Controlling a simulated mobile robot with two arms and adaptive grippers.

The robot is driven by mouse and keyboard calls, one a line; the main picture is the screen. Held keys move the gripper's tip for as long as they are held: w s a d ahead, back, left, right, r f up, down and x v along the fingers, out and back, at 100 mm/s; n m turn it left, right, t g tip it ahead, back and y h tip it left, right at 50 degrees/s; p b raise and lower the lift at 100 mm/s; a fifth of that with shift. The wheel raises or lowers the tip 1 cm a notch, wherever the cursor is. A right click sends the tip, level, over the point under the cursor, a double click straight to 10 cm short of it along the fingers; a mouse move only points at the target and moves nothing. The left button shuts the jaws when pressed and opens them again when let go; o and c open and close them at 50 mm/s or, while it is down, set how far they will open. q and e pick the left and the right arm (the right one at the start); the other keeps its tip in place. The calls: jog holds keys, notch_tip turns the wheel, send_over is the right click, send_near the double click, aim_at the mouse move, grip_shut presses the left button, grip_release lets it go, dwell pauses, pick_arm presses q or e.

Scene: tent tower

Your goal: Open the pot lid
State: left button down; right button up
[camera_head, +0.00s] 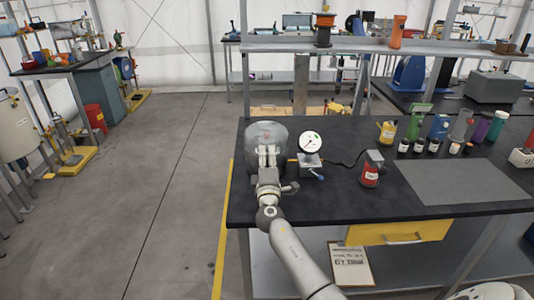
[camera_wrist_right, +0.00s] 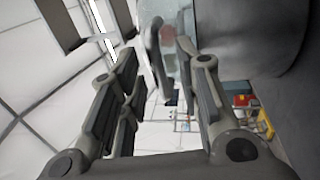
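The pot (camera_head: 254,165) stands near the left end of the black workbench. Its grey, rounded lid (camera_head: 266,130) appears to be on top of it. My right gripper (camera_head: 267,151) is in front of the lid and hides part of the pot and lid. In the right wrist view my right gripper (camera_wrist_right: 157,48) has its fingers apart. A dark bar (camera_wrist_right: 154,60), possibly the lid's handle, shows between or just beyond the fingertips; I cannot tell whether they touch it. A grey curved surface beside the fingers may be the pot. My left gripper is not in view.
A white dial gauge (camera_head: 311,141) and a red can (camera_head: 372,168) stand right of the pot. Several bottles (camera_head: 438,127) line the back right of the bench (camera_head: 330,210). A grey mat (camera_head: 460,182) lies in front of them. Open floor (camera_head: 160,200) is on the left.

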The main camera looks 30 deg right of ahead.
jog(key=shift+w+d+r, duration=0.15)
jog(key=shift+w+d, duration=0.15)
jog(key=shift+w, duration=0.35)
jog(key=shift+d, duration=0.1)
jog(key=c, duration=0.5)
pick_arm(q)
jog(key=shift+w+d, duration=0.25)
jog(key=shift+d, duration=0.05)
pick_arm(e)
grip_shut()
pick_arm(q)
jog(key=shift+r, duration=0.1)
